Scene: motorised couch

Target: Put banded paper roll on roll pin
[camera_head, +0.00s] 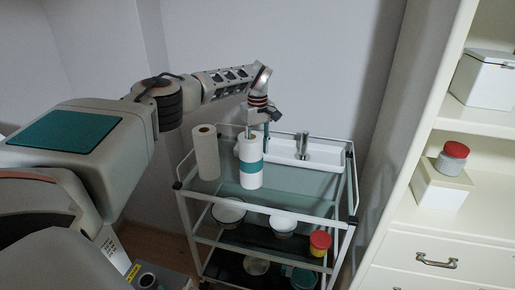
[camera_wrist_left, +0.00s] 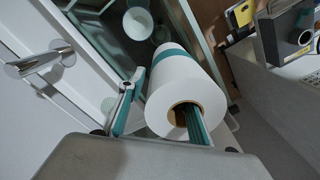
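The banded paper roll (camera_head: 250,168), white with a teal band, stands upright on the trolley's top shelf. My left gripper (camera_head: 257,134) is over its top. In the left wrist view, the roll (camera_wrist_left: 186,85) shows its open core end. One teal finger reaches into the core and the other is outside, beside the roll wall, so the gripper (camera_wrist_left: 162,115) straddles the wall. Brown core shows between the inner finger and the wall, so the fingers look open. A chrome pin-like post (camera_head: 302,144), possibly the roll pin, stands in the white tray; it also shows in the wrist view (camera_wrist_left: 40,62). My right gripper is out of view.
A plain paper roll (camera_head: 206,153) stands left of the banded one. The white tray (camera_head: 325,156) lies along the back of the trolley (camera_head: 300,203). Bowls and a red-lidded yellow jar (camera_head: 320,243) are on lower shelves. A cream cabinet (camera_head: 400,240) stands at right.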

